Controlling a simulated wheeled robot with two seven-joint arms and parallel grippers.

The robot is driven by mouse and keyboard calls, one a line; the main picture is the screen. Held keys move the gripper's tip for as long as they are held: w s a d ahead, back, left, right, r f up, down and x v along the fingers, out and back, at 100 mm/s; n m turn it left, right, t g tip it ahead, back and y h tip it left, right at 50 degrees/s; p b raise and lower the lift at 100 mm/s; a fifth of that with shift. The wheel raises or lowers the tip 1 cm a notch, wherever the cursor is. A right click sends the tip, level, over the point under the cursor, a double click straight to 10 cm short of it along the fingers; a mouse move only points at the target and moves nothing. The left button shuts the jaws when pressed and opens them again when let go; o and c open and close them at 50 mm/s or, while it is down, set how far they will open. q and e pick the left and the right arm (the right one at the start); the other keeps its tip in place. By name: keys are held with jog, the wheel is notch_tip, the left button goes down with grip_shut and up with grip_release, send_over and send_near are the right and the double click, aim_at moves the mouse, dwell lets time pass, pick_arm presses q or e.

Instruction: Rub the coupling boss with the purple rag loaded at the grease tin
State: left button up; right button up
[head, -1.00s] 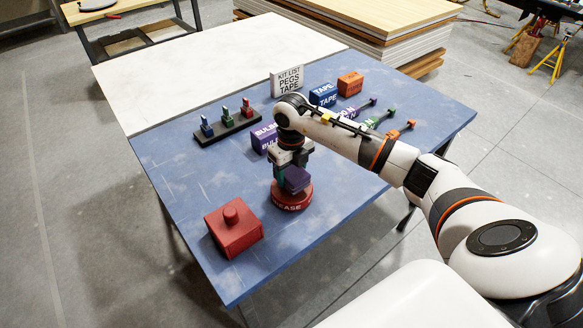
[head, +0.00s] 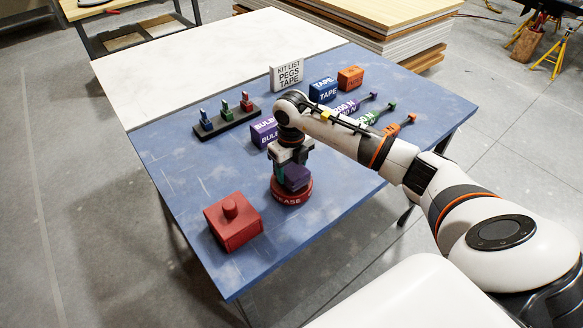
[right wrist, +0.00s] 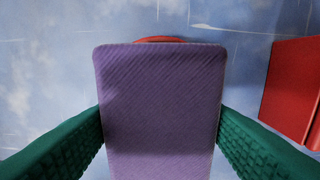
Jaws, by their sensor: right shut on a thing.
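The purple rag (head: 296,177) is a small ribbed block-like pad held in my right gripper (head: 285,176). It fills the middle of the right wrist view (right wrist: 158,110), between the two green fingers. The rag is right over the red grease tin (head: 292,194), seeming to touch its top; the exact contact is hidden. In the right wrist view only a red rim of the tin (right wrist: 160,40) shows past the rag. The coupling boss (head: 230,206) is a red knob on a red square block (head: 234,228), left of the tin. My left gripper is not in view.
A purple bulb box (head: 264,133) stands close behind my right gripper. A dark rack of pegs (head: 227,121), a kit list sign (head: 287,75), a blue tape box (head: 323,90) and an orange box (head: 350,77) stand farther back.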

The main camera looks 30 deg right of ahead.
aim_at(291, 167)
jog(key=shift+f+b, duration=0.45)
jog(key=shift+f, duration=0.05)
dwell(1.4)
jog(key=shift+r+p, duration=2.15)
jog(key=shift+r, duration=1.4)
